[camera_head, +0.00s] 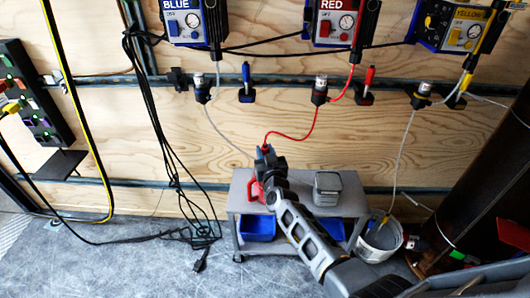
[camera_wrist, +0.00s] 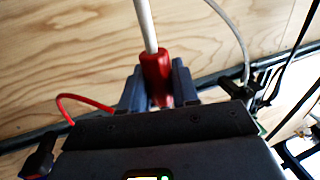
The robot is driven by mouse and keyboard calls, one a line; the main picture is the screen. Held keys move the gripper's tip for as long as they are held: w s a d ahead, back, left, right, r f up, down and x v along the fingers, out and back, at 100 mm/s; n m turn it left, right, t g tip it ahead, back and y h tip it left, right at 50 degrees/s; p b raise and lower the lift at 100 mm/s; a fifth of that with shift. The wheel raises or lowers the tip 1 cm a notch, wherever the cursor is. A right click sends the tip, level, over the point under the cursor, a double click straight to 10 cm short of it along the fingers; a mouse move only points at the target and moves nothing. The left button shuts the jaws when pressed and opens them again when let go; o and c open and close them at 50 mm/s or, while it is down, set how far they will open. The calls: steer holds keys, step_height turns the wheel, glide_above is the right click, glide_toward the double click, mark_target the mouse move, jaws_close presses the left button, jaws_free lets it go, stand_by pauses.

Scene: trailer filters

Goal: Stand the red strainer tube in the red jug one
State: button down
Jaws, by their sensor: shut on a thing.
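My gripper (camera_head: 265,153) is above the left part of a small grey cart. In the wrist view, its two blue-grey fingers (camera_wrist: 158,88) are shut on the red grip of the strainer tube (camera_wrist: 156,70), from which a pale rod extends toward the top of the picture. In the head view the tube itself is mostly hidden by my gripper. A red hose (camera_head: 292,138) runs from there up toward the box labelled RED (camera_head: 333,22). A red object, probably the red jug (camera_head: 254,190), shows on the cart just below my gripper, partly covered by my arm; its opening is hidden.
A grey square container (camera_head: 327,188) stands on the cart's top (camera_head: 352,204), right of my arm. Blue bins (camera_head: 258,228) sit on its lower shelf. A white bucket (camera_head: 378,242) with tubes stands on the floor at right. Black cables (camera_head: 172,150) hang at left.

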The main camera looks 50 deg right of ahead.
steer(key=shift+f+b, duration=0.4)
steer(key=shift+f, duration=0.05)
steer(key=c, duration=0.8)
jaws_free()
steer(key=shift+o, duration=0.2)
steer(key=shift+s, duration=0.1)
steer(key=p+v, duration=0.3)
steer(key=v, duration=0.4)
steer(key=shift+s+a, duration=0.2)
steer(key=shift+s, duration=0.1)
